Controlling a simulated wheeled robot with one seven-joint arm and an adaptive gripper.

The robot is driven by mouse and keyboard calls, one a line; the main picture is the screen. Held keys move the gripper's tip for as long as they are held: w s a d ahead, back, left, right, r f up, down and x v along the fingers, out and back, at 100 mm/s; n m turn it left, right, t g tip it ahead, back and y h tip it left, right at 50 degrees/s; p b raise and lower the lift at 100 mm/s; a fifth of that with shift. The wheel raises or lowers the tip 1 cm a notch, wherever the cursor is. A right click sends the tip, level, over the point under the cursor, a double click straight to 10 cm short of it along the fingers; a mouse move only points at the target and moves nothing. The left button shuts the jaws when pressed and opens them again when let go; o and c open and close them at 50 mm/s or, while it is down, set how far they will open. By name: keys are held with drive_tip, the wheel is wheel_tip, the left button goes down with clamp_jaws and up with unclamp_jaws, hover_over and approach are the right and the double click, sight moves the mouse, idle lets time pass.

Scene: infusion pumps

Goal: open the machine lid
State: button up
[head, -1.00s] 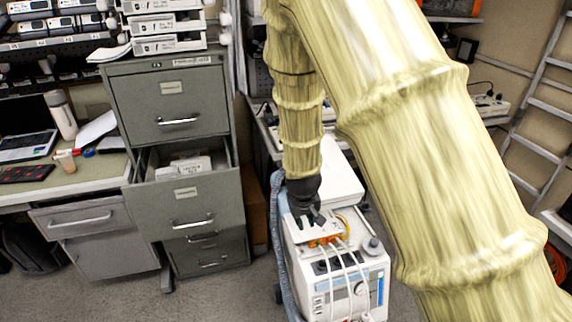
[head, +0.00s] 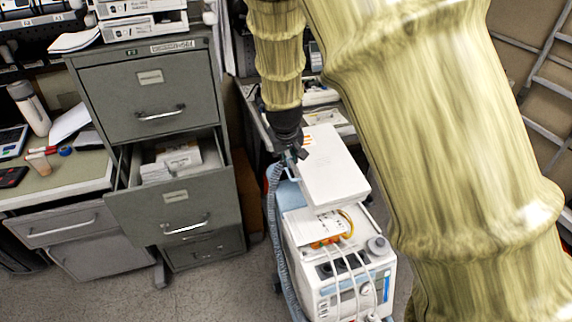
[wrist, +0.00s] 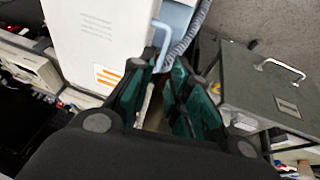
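The machine (head: 350,285) is a white wheeled unit with a control panel, pale cables and orange connectors on its top. Its white lid (head: 335,172) is a flat panel behind the connectors; its exact angle is hard to tell. My gripper (head: 298,154) is at the lid's left edge, toward the far end. In the wrist view the lid (wrist: 98,40) fills the upper left, with an orange-marked label. My gripper (wrist: 172,70) shows two green-padded fingers spread apart with nothing held between them. The left finger is close to the lid's edge; contact is unclear.
A grey corrugated hose (head: 273,235) runs down the machine's left side. A grey filing cabinet (head: 150,95) with an open drawer (head: 165,215) stands to the left. My arm hides much of the right side. Bare floor lies in front of the cabinet.

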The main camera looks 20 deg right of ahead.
sight(287, 170)
drive_tip(key=shift+a+p+x, duration=0.15)
drive_tip(key=shift+p+x, duration=0.75)
drive_tip(key=shift+x, duration=1.6)
drive_tip(key=shift+a+p+x, duration=0.2)
drive_tip(key=shift+p+x, duration=0.65)
drive_tip(key=shift+x, duration=1.65)
drive_tip(key=shift+w, duration=0.1)
clamp_jaws()
